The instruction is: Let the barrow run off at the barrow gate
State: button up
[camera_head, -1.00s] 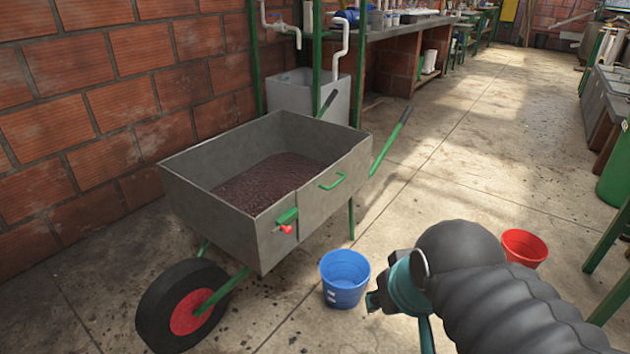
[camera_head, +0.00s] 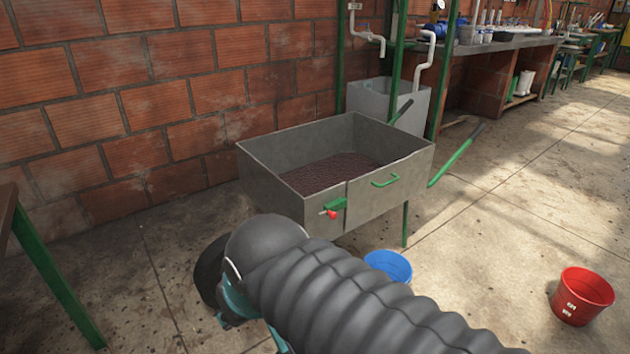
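The grey barrow (camera_head: 270,182) stands by the brick wall, with dark reddish-brown grainy matter (camera_head: 330,172) in its tray. Its near side has a gate panel (camera_head: 375,205) with a green handle (camera_head: 385,181). A green latch with a red knob (camera_head: 331,213) sits at the panel's left edge. The panel looks shut. My gripper (camera_head: 228,312) is at the lower left, in front of the barrow's wheel and below the latch, apart from the gate. My arm hides its fingers and most of the wheel.
A blue bucket (camera_head: 390,265) stands on the floor below the gate, partly hidden by my arm. A red bucket (camera_head: 582,296) stands to the right. A grey basin (camera_head: 372,100) is behind the barrow. A table leg (camera_head: 55,280) rises at left.

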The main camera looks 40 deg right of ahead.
aim_at(373, 194)
jog(key=u, duration=0.75)
jog(key=i, duration=0.3)
jog(key=z, duration=3.2)
